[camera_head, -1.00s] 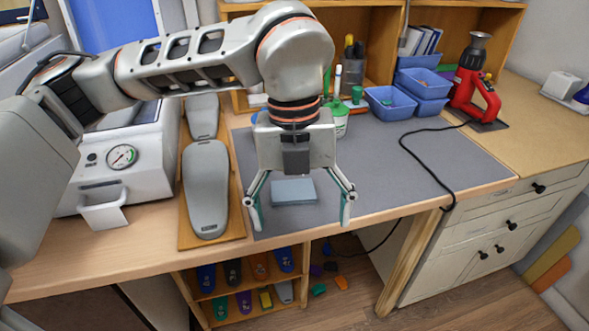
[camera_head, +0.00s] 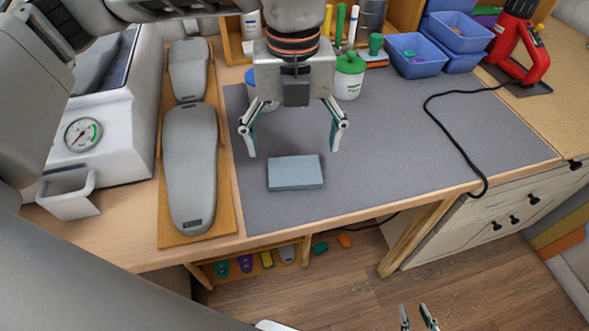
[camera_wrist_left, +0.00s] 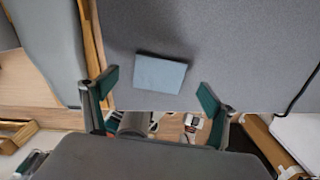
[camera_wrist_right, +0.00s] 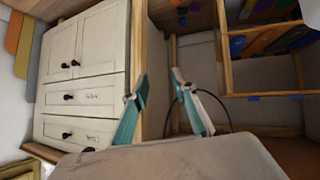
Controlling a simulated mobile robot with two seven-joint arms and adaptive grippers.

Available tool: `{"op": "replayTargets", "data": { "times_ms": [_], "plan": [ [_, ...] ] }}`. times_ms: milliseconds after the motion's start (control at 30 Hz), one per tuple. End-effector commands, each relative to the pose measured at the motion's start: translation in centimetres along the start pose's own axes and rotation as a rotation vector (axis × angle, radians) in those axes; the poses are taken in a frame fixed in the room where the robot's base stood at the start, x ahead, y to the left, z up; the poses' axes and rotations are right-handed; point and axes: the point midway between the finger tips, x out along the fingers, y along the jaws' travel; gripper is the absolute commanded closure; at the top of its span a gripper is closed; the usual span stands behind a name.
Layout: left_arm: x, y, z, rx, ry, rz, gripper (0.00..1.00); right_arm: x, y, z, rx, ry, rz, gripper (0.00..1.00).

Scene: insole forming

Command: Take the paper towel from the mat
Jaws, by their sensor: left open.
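The paper towel (camera_head: 295,173) is a flat, folded blue-grey rectangle lying on the grey mat (camera_head: 400,150) near its front edge. It also shows in the left wrist view (camera_wrist_left: 160,73), ahead of and between the green-padded fingers. My left gripper (camera_head: 292,150) is open and empty, its fingers spread wider than the towel, above the mat just behind it in the head view. I see no contact with the towel. My right gripper (camera_head: 416,316) is low at the bottom edge, in front of the table. Its fingers (camera_wrist_right: 158,82) are apart with nothing between them.
A wooden board with grey foot-shaped forms (camera_head: 190,165) lies left of the mat, beside a white machine with a gauge (camera_head: 83,134). A green-lidded tub (camera_head: 349,77), blue bins (camera_head: 417,55) and a black cable (camera_head: 452,133) are behind and right. The mat's middle is clear.

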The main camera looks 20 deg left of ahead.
Motion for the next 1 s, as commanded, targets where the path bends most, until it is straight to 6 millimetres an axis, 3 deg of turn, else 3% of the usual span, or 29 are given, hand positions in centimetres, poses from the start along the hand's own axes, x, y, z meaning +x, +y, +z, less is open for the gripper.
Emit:
{"op": "replayTargets", "data": {
  "times_ms": [300,533,667,1000],
  "plan": [
    [4.3,0.1,-0.5,0.001,0.004,0.002,0.15,0.2,0.2,-0.3,-0.004,0.009,0.005,0.73],
    [4.5,0.1,-0.4,0.0,0.002,0.001,0.15,0.4,0.5,-0.8,-0.007,0.018,0.008,0.73],
    [4.5,0.1,-0.4,0.0,0.002,0.001,0.41,0.4,0.5,-0.8,-0.006,0.017,0.008,0.73],
    [4.4,0.0,-0.4,0.0,0.002,0.001,0.43,0.3,0.3,-0.6,-0.002,0.013,0.007,0.73]
  ]
}}
